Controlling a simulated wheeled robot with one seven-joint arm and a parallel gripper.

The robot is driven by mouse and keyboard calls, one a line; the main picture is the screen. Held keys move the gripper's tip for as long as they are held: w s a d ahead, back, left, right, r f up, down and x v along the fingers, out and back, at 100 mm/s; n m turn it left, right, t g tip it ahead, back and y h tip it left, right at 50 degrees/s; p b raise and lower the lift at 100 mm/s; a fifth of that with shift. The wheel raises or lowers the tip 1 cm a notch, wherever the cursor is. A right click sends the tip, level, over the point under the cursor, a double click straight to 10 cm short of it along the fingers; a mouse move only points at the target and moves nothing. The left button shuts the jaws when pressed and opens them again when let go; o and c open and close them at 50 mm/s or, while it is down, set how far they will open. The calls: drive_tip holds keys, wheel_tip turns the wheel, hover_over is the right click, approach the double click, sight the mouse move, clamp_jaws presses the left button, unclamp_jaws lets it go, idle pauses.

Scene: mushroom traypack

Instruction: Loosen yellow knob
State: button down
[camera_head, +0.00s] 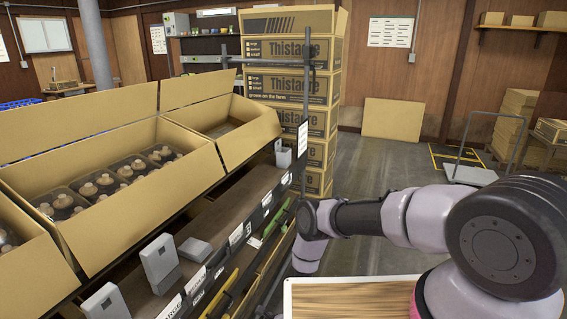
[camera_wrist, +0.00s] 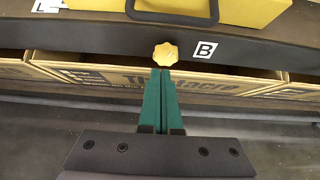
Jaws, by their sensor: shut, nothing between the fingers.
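The yellow knob (camera_wrist: 165,54) is a small lobed knob on the dark rail (camera_wrist: 100,40), left of a white label with the letter B (camera_wrist: 205,49). My gripper (camera_wrist: 161,72) has green fingers pressed together, with nothing between them. In the wrist view its fingertips point at the knob and lie just below it in the picture. I cannot tell whether they touch it. In the head view my arm reaches down beside the shelf, and I cannot make out the knob there.
A yellow thing with a black handle (camera_wrist: 172,17) sits above the rail, close over the knob. Cardboard boxes (camera_wrist: 105,75) lie below the rail. In the head view, open cartons (camera_head: 130,235) with mushroom trays stand on the rack, and stacked boxes (camera_head: 287,88) stand behind. Floor (camera_head: 380,175) is clear beyond my arm.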

sight(228, 316)
drive_tip(key=w+a, duration=0.4)
drive_tip(key=a, duration=0.1)
drive_tip(key=shift+a+r, duration=0.15)
drive_tip(key=shift+a, duration=0.05)
idle(0.4)
drive_tip(key=shift+f, duration=0.35)
idle(0.5)
drive_tip(key=shift+s+a, duration=0.2)
drive_tip(key=shift+s, duration=0.4)
idle(0.4)
drive_tip(key=shift+r, duration=0.4)
drive_tip(key=shift+s+d, duration=0.4)
drive_tip(key=shift+d, duration=0.5)
drive_tip(key=shift+s+d, duration=0.35)
drive_tip(key=shift+d, duration=0.55)
drive_tip(key=shift+s+d, duration=0.4)
drive_tip(key=shift+d, duration=0.5)
